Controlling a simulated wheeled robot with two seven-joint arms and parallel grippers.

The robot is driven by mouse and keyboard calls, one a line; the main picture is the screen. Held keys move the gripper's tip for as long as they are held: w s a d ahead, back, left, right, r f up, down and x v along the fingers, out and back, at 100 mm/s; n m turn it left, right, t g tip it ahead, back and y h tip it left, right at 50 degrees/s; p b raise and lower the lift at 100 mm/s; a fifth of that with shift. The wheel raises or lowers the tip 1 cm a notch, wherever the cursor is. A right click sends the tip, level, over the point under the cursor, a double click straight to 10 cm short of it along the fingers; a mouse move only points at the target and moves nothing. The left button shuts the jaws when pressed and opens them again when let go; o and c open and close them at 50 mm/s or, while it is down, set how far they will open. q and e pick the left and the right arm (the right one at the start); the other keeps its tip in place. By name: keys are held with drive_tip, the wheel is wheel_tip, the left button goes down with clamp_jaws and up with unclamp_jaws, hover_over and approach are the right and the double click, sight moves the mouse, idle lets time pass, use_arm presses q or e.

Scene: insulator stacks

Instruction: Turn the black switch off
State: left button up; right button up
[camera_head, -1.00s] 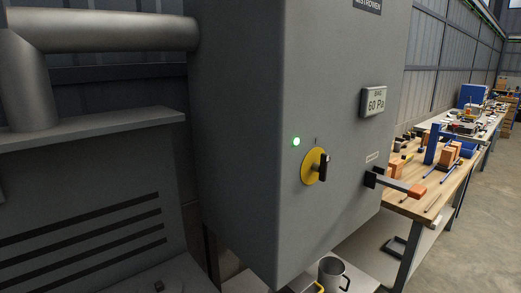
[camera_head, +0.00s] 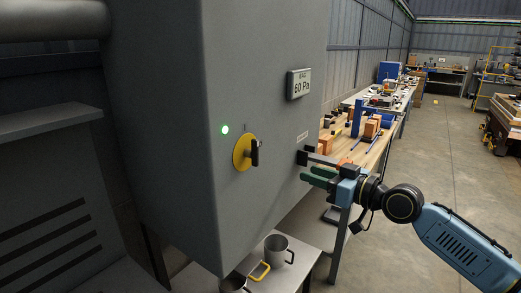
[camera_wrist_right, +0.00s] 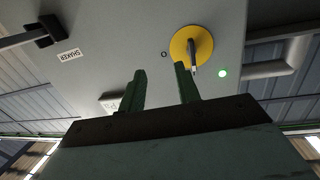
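The black switch (camera_head: 254,152) is a rotary handle on a yellow disc (camera_head: 241,154) on the grey cabinet's front. The handle stands upright, below a small "I" mark. In the right wrist view the switch (camera_wrist_right: 193,57) and yellow disc (camera_wrist_right: 205,42) show just beyond one fingertip, with an "O" mark beside the disc. My right gripper (camera_head: 309,176) is to the right of the switch and a little lower, below the side lever. Its two dark green fingers (camera_wrist_right: 160,80) are apart with nothing between them. My left gripper is not in view.
A green lamp (camera_head: 224,129) glows by the disc. A lever (camera_head: 328,161) labelled "SHAKER" juts out close above my right gripper. A 60 Pa display (camera_head: 300,84) sits higher. A grey mug (camera_head: 278,248) stands on a low surface below. A workbench (camera_head: 372,155) stands behind.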

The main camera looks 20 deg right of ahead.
drive_tip(key=n+y, duration=0.2)
approach(258, 144)
drive_tip(key=v, duration=0.4)
drive_tip(key=shift+g, duration=0.4)
drive_tip(key=p+x, duration=0.1)
drive_tip(key=x, duration=0.3)
drive_tip(key=p+x, duration=0.1)
drive_tip(key=x, duration=0.3)
drive_tip(key=p+x, duration=0.1)
drive_tip(key=x, duration=0.4)
drive_tip(key=shift+w+r+p, duration=0.2)
drive_tip(key=shift+r+p, duration=0.1)
drive_tip(key=shift+r, duration=0.1)
drive_tip(key=shift+d, duration=0.1)
clamp_jaws()
